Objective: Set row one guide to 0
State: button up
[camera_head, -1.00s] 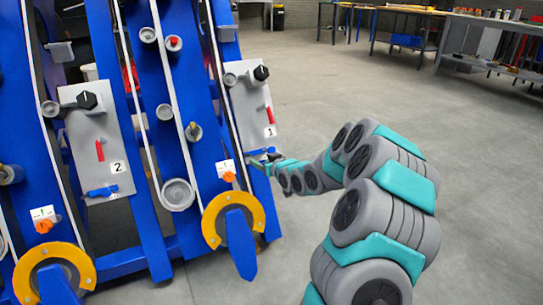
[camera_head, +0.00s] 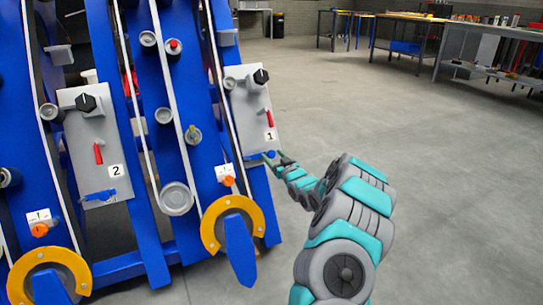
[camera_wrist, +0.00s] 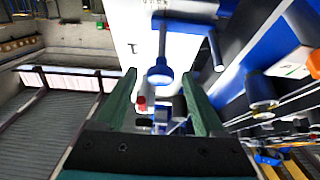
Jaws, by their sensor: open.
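The grey panel (camera_head: 248,108) marked 1 is on the blue frame in the head view. It carries a black knob (camera_head: 261,76), a red lever (camera_head: 269,118) and a blue part (camera_head: 251,155) at its lower edge. My gripper (camera_head: 281,158) is open, just right of that lower edge. In the wrist view my gripper (camera_wrist: 160,86) has its two green fingers apart. A blue round-ended handle (camera_wrist: 160,73) shows between the fingertips, in front of a white panel (camera_wrist: 125,30) with small dark marks. I cannot tell whether the fingers touch the handle.
A second grey panel (camera_head: 92,135) marked 2 is to the left. A yellow half-ring (camera_head: 232,212) with a blue plate and an orange knob (camera_head: 228,181) are below panel 1. Workbenches (camera_head: 480,40) stand at the back right. The floor (camera_head: 440,190) on the right is clear.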

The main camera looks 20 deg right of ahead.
jog(key=shift+w, duration=0.9)
jog(key=shift+a, duration=0.1)
jog(key=shift+c, duration=0.3)
grip_shut()
jog(key=shift+f, duration=0.1)
dwell(0.4)
